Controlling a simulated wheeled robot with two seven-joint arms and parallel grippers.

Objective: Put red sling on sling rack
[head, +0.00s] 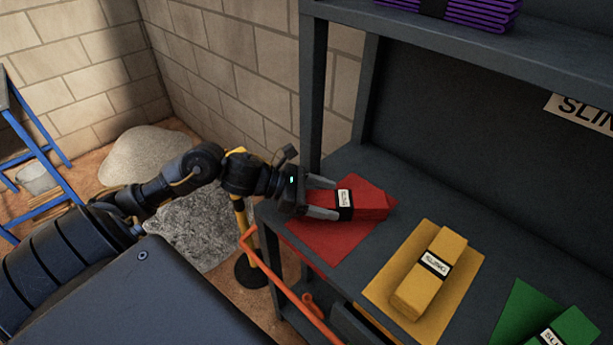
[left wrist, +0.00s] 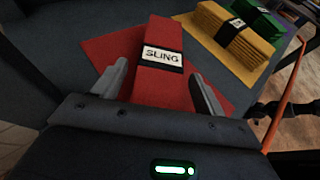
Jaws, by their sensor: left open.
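The red sling (head: 370,207), a folded red bundle with a black band and a white label, lies on a red mat (head: 330,248) on the rack shelf. It also shows in the left wrist view (left wrist: 158,84). My left gripper (head: 328,198) is at the sling's near end. Its two fingers stand open on either side of the sling, with a gap at each side in the left wrist view (left wrist: 160,85). The sling rack (head: 312,90) is a dark grey unit with an upper shelf and a partly seen sign. My right gripper is not in view.
A yellow sling (head: 429,270) on a yellow mat and a green sling (head: 565,330) on a green mat lie to the right. Purple slings (head: 470,12) are on the upper shelf. An orange rail (head: 290,290) runs along the front. Gravel piles and a blue ladder (head: 40,150) stand left.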

